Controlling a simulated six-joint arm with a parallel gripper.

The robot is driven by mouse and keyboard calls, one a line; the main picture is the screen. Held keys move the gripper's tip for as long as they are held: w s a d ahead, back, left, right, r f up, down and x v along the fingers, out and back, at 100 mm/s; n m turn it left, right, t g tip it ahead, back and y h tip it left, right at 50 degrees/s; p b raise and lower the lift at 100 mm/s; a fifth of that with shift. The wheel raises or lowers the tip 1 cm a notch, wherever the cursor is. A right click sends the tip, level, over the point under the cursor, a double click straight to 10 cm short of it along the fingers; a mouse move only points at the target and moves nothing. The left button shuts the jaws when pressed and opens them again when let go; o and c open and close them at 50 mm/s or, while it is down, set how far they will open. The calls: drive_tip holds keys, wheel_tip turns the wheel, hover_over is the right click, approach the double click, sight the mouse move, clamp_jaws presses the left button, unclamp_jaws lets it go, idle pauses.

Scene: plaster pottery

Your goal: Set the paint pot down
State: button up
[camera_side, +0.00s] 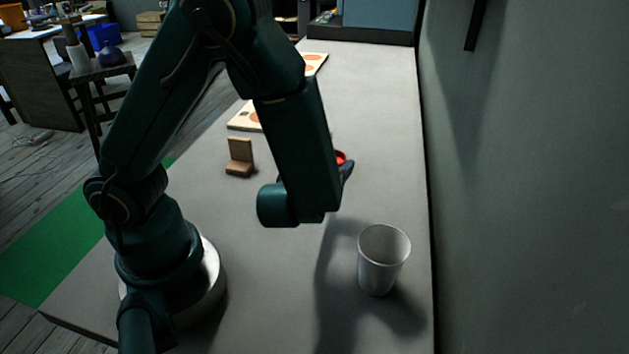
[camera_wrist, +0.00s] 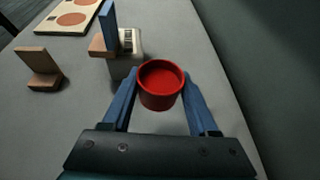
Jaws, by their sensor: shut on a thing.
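The paint pot (camera_wrist: 161,97) is a small round red pot with an open top. My gripper (camera_wrist: 160,88) has its two blue fingers shut on either side of it in the wrist view. The pot looks upright. In the side view only a sliver of the red pot (camera_side: 341,156) shows behind my arm, with a bit of my gripper beside it. I cannot tell whether the pot's base touches the table (camera_side: 375,120).
A white cup (camera_side: 383,265) stands at the front right. An L-shaped wooden stand (camera_side: 239,157) is on the left. Boards with orange circles (camera_wrist: 75,18) lie farther back. A grey labelled block (camera_wrist: 125,65) with wood and blue pieces stands just behind the pot. A wall (camera_side: 520,180) borders the right.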

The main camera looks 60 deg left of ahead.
drive_tip(key=shift+f, duration=4.05)
drive_tip(key=o, duration=1.4)
